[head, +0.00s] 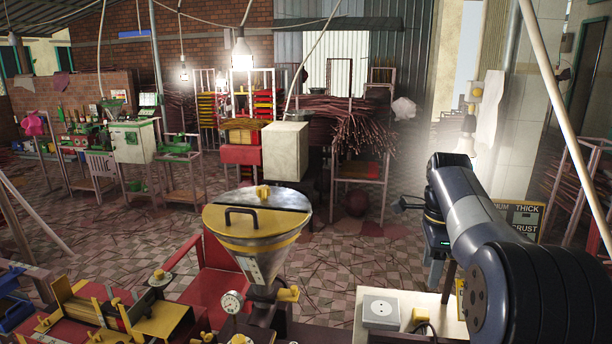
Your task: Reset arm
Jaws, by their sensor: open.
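My arm reaches in from the lower right, with its elbow bent at the right of the middle.
A red and yellow extruder bench (130,318) fills the lower left. Racks with bundled sticks (345,122) stand behind. A dark sign (524,217) stands at right. Tiled floor (140,225) is open at left.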

